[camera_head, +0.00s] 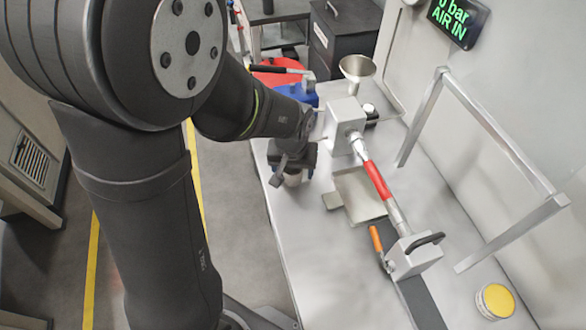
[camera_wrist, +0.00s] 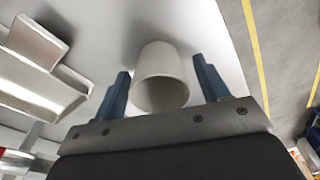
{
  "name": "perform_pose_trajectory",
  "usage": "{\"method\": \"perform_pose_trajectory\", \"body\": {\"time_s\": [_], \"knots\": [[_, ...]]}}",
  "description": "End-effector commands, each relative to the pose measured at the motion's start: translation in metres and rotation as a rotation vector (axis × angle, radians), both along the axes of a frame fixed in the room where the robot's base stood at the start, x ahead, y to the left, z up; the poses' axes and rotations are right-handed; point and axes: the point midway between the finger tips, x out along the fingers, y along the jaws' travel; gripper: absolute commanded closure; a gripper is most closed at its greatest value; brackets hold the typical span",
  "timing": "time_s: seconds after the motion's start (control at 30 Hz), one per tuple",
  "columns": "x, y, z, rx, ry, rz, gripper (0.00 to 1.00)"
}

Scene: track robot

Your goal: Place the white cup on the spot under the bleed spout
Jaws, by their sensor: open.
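The white cup (camera_wrist: 160,60) stands on the pale bench top, between the two blue fingers of my gripper (camera_wrist: 161,68) in the wrist view. My gripper is open, with a gap visible on each side of the cup. In the head view my gripper (camera_head: 292,160) is at the left edge of the bench, and only a small part of the cup (camera_head: 293,180) shows beneath it. A shallow metal tray (camera_head: 350,188) lies right of my gripper, beside the red-sleeved pipe (camera_head: 377,179). I cannot make out the bleed spout or its marked spot clearly.
A grey block (camera_head: 344,116) with a funnel (camera_head: 357,69) stands behind the tray. An orange-handled valve (camera_head: 376,239) and grey end block (camera_head: 413,257) are in front. A metal frame (camera_head: 495,135) rises at right, near a yellow-topped tub (camera_head: 495,300). The front-left bench is clear.

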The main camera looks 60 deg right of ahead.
Motion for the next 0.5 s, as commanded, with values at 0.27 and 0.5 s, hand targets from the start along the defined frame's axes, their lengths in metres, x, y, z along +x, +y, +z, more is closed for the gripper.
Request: {"method": "perform_pose_trajectory", "body": {"time_s": [0.27, 0.5], "knots": [[-0.001, 0.001, 0.025, -0.005, -0.001, 0.0, 0.32], [-0.003, 0.007, 0.072, -0.006, -0.001, -0.001, 0.32]]}}
